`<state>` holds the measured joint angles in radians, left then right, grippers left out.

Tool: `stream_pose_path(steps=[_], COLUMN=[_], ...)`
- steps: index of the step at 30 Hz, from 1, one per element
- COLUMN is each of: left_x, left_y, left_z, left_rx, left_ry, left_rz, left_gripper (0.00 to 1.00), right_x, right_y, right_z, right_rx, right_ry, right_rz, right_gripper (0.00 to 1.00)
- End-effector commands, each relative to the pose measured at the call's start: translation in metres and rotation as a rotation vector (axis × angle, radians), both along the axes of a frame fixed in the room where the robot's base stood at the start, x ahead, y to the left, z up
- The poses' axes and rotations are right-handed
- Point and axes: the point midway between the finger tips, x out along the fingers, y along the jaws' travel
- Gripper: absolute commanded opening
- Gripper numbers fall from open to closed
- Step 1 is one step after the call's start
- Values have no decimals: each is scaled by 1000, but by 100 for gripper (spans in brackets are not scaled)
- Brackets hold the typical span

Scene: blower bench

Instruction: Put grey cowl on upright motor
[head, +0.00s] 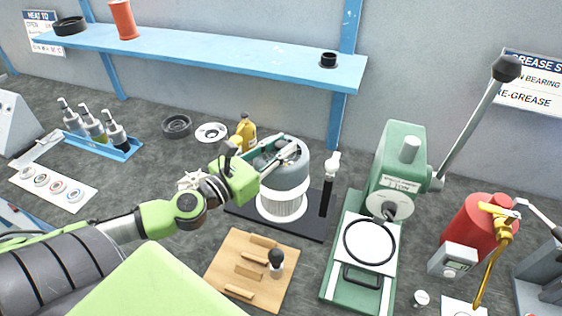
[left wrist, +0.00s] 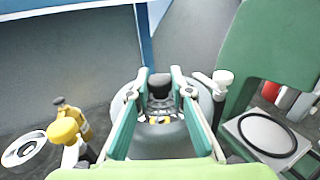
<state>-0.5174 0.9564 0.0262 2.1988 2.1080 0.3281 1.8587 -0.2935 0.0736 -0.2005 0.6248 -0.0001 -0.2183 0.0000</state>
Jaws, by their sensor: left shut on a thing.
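The grey cowl (head: 291,175) is a rounded dome directly over the upright motor (head: 282,207), a white finned cylinder on a black base plate (head: 314,225). No gap shows between cowl and motor, but I cannot tell how far down the cowl sits. My left gripper (head: 288,148) is shut on the top of the cowl, coming in from the left. In the left wrist view its two fingers reach over the cowl (left wrist: 160,143), with a dark knob-like part (left wrist: 160,84) between the tips. The motor is hidden there. My right gripper is out of view.
A black upright tool with a white top (head: 329,180) stands right of the motor. A green press (head: 398,160) with a long lever is farther right. A yellow bottle (head: 246,131) stands behind my gripper. A wooden board (head: 222,275) lies in front. A blue shelf (head: 200,48) runs above.

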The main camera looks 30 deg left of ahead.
Motion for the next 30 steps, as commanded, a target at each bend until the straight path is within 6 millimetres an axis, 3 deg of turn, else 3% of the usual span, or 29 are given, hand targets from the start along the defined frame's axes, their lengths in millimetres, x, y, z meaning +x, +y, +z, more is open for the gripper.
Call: stream_pose_path(steps=[10,23,24,25,30], left_x=[10,10,9,9,9], left_y=[6,5,5,5,5], left_z=[-41,-47,-46,-46,-46], left_rx=[-1,-1,0,0,0], left_ry=[0,0,1,1,1], left_rz=[1,-1,-1,-1,-2], left_gripper=[0,0,30,37,37], right_x=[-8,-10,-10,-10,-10], right_y=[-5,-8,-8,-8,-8], right_z=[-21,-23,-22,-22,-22], right_rx=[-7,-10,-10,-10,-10], right_ry=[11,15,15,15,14], right_rz=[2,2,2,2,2], right_gripper=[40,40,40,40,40])
